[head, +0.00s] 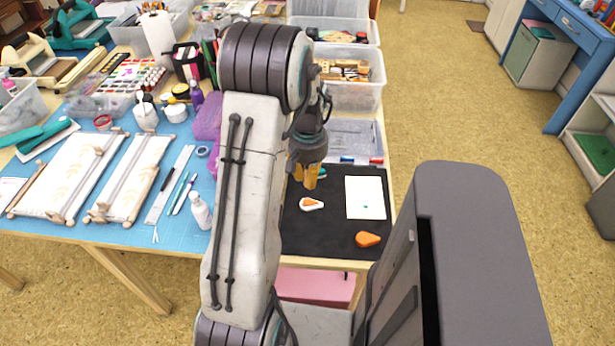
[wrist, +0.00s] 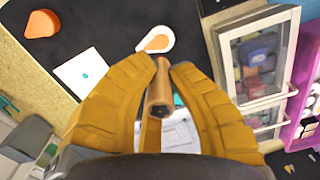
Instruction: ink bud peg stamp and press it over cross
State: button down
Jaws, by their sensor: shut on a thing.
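My gripper (head: 309,180) hangs above the black mat (head: 335,234); in the wrist view its yellow fingers (wrist: 161,68) are shut on a wooden peg stamp (wrist: 159,90). The stamp's stamping face cannot be seen. An open drop-shaped inkpad (head: 312,204), orange in a white case, lies on the mat just in front of the gripper; it also shows beyond the fingertips in the wrist view (wrist: 155,42). Its orange lid (head: 368,239) lies apart at the front right. A white card (head: 363,191) lies right of the inkpad with a small teal mark (head: 365,207), too small to make out.
A teal item (head: 322,173) sits beside the gripper, partly hidden. Behind the mat are a grey tray (head: 352,137) and clear bins (head: 355,95). Left of my arm, the blue mat holds fabric frames (head: 130,178), tools and a white bottle (head: 200,212).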

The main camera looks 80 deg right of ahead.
aim_at(308, 202)
jog(key=shift+f+b, duration=1.55)
jog(key=shift+f, duration=1.4)
jog(key=shift+a+f+b, duration=0.1)
jog(key=shift+f+b, duration=0.45)
jog(key=shift+f, duration=0.05)
dwell(0.4)
jog(key=shift+r, duration=0.3)
jog(key=shift+r+p, duration=0.3)
jog(key=shift+p, duration=0.1)
jog(key=shift+r, duration=0.15)
dwell(0.4)
jog(key=shift+r+p, duration=2.05)
jog(key=shift+r, duration=0.65)
jog(key=shift+w, duration=0.1)
